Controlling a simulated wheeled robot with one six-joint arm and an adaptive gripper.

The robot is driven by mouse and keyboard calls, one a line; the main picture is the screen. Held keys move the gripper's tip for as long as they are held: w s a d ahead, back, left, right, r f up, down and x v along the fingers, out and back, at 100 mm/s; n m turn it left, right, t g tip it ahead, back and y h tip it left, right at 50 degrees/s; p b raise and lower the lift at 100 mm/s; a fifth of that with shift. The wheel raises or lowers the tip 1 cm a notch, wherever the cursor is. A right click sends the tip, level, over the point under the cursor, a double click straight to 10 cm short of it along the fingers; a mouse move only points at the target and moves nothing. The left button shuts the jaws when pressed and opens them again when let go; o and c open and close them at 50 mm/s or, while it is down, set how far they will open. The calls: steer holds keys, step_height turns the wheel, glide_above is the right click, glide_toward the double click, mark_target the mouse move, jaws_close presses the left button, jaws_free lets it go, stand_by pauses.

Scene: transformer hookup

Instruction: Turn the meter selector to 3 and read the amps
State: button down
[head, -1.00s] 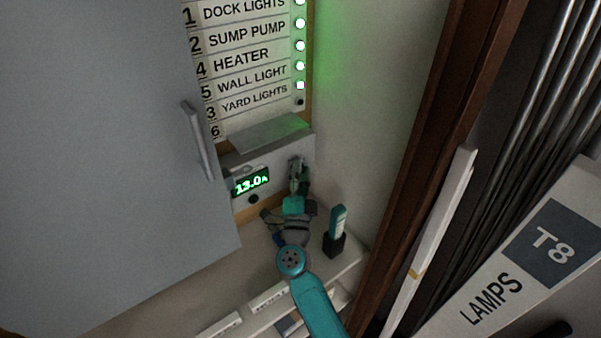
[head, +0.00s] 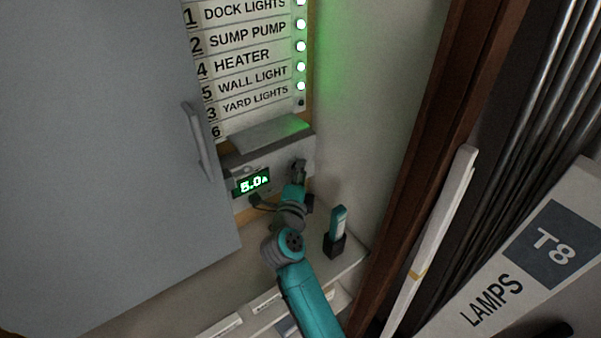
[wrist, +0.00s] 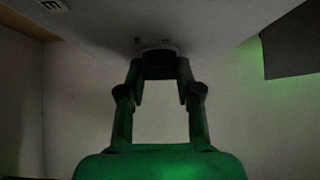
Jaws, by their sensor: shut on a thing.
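The meter (head: 236,168) is a grey box below the labelled panel in the head view. Its green display (head: 254,182) appears to read 5.0 A. My gripper (head: 300,172) is at the right part of the meter's front. In the wrist view my gripper (wrist: 160,80) has its two fingers on either side of a dark selector knob (wrist: 158,66), shut on it. The knob's pointer and the position it is at cannot be made out, since the fingers and the dim light hide them.
The label panel (head: 245,60) lists numbered circuits beside several lit lamps and a dark one at the bottom. A grey door (head: 100,150) with a handle stands open at left. A teal-handled tool (head: 338,220) stands in a black holder right of my arm.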

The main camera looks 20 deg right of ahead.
stand_by(0.3)
steer(key=c, duration=0.8)
jaws_free()
steer(key=shift+s, duration=0.1)
steer(key=v, duration=0.7)
steer(key=shift+s, duration=0.15)
